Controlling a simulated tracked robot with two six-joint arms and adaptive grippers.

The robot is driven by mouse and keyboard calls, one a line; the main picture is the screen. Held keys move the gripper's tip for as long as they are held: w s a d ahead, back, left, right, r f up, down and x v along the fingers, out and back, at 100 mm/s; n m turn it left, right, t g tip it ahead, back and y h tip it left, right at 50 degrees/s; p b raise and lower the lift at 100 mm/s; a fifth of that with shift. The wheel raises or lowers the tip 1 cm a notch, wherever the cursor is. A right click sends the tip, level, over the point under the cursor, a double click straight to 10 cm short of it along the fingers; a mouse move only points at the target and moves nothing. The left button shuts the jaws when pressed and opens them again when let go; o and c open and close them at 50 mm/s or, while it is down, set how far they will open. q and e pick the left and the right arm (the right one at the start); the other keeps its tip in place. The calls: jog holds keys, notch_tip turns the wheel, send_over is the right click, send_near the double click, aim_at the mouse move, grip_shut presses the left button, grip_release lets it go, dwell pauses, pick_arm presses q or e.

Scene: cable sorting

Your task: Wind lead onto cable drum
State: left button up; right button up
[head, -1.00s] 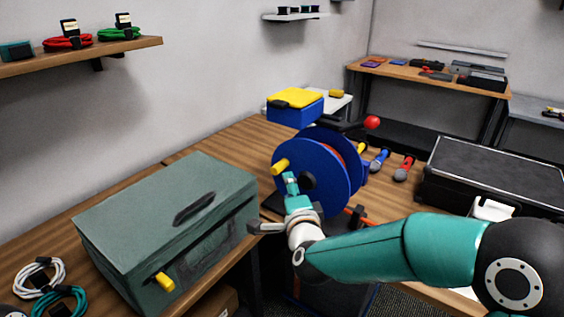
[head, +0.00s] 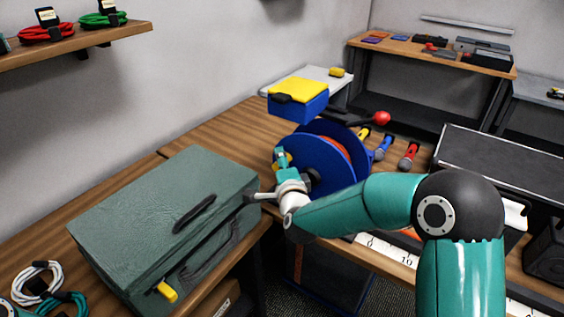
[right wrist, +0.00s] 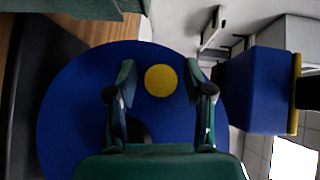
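The blue cable drum (head: 325,178) stands upright at the middle of the bench, with orange-red lead (head: 338,146) showing between its flanges. Its yellow crank knob (right wrist: 161,80) sits on the near flange. My right gripper (head: 281,163) is at this knob and partly hides it in the head view. In the right wrist view my right gripper (right wrist: 159,74) has its fingers apart, one on each side of the knob, with a visible gap to each. The drum's blue face (right wrist: 75,115) fills much of that view. My left gripper is not in view.
A grey-green case (head: 165,215) stands left of the drum. A blue box with yellow lid (head: 300,88) is behind it. A lever with red knob (head: 381,118) rises behind the drum. Several coloured-handled tools (head: 408,155) and a black case (head: 505,170) lie to the right.

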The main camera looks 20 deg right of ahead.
jog(key=shift+d, duration=0.1)
grip_shut()
jog(key=shift+f+b, duration=0.1)
jog(key=shift+b, duration=0.3)
dwell(0.4)
